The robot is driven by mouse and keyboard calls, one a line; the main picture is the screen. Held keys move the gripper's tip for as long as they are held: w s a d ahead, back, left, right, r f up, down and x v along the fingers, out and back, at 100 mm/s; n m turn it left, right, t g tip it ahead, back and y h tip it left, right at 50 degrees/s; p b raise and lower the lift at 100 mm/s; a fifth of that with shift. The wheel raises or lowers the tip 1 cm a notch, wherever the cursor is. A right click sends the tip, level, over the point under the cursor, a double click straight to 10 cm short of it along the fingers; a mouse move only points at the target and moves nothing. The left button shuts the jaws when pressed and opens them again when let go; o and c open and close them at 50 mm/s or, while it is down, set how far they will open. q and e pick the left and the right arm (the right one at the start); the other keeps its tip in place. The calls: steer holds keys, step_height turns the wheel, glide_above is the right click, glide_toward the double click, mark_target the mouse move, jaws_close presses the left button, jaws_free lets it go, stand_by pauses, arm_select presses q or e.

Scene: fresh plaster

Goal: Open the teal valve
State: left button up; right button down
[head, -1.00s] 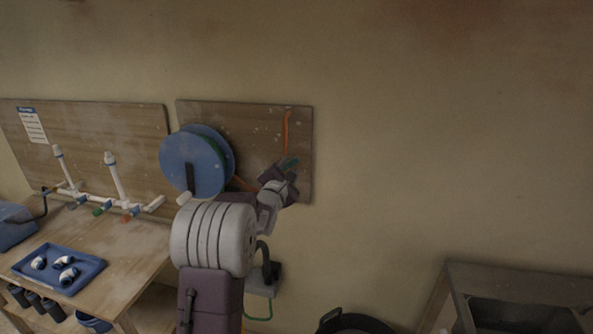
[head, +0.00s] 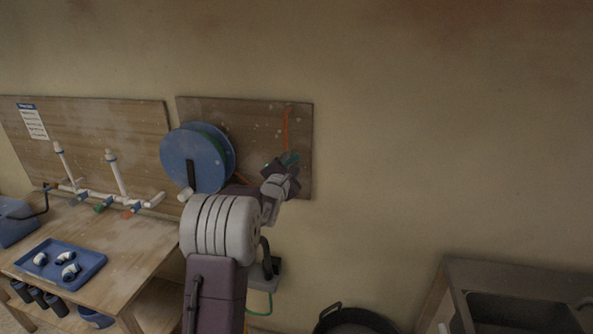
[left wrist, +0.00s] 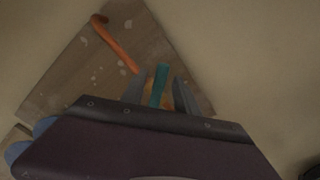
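The teal valve handle (head: 292,158) is on the right-hand wall board, partly hidden by my left gripper. In the left wrist view the teal handle (left wrist: 160,84) stands between my left gripper's two grey fingers (left wrist: 159,92). Gaps show on both sides of it, so the fingers are open around it and not closed on it. An orange pipe (left wrist: 118,45) runs up the board, and an orange part shows behind the handle's base. In the head view my left gripper (head: 284,164) is at the board's lower right. My right gripper is not in view.
A blue hose reel (head: 190,160) is left of my left gripper. A workbench (head: 140,243) with white pipes, several coloured valve handles and a blue tray (head: 88,279) stands at left. A sink (head: 515,312) is at lower right. The wall to the right is bare.

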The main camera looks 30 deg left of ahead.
arm_select(q)
steer(key=shift+s, duration=0.25)
steer(key=b+v, duration=0.2)
steer(key=v, duration=0.9)
steer(key=shift+s+b, duration=0.3)
